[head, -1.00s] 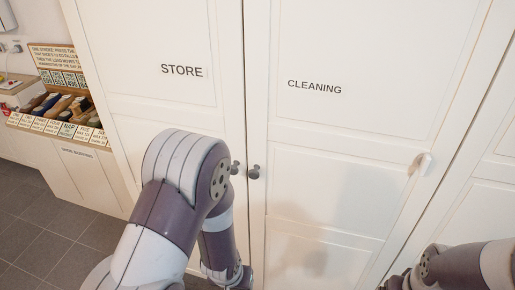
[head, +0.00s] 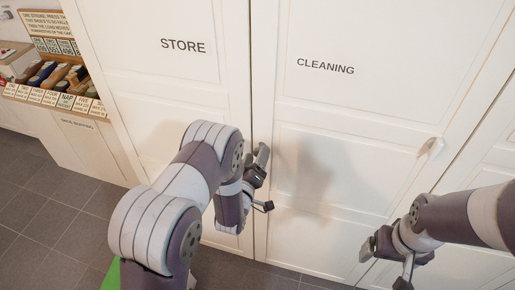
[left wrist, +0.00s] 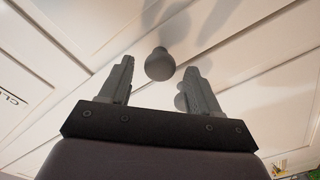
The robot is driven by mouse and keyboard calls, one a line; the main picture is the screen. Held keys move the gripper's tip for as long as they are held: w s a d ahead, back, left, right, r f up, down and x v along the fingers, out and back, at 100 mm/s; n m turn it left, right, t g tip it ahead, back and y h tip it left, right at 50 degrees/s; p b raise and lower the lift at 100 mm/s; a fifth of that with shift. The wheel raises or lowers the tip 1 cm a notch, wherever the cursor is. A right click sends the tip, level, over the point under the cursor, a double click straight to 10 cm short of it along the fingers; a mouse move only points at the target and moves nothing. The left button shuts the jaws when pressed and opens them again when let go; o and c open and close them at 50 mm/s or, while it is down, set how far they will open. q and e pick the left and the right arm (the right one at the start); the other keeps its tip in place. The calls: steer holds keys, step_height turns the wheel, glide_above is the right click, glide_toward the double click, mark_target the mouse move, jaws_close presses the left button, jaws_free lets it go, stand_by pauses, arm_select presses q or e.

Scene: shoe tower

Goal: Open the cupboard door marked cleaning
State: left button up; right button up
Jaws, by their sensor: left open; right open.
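The white cupboard door marked CLEANING (head: 335,110) stands shut to the right of the door marked STORE (head: 150,85). My left gripper (head: 266,180) is open in front of the seam between them, and hides the knobs in the head view. In the left wrist view, a round grey knob (left wrist: 160,65) shows between and just beyond the open fingers (left wrist: 160,85), not gripped. It is the knob nearer the CLEANING lettering. A second knob (left wrist: 180,102) is partly hidden behind the right finger. My right gripper (head: 385,265) is open and empty, low in front of the CLEANING door's right side.
A small white fitting (head: 431,148) sits near the CLEANING door's right edge. A shoe-buffing stand (head: 85,135) with brushes and labels is at the left. Grey tiled floor (head: 50,205) is clear in front of it.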

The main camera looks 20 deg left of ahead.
arm_select(q)
steer(key=shift+w+d, duration=0.1)
steer(key=shift+w, duration=1.1)
jaws_close()
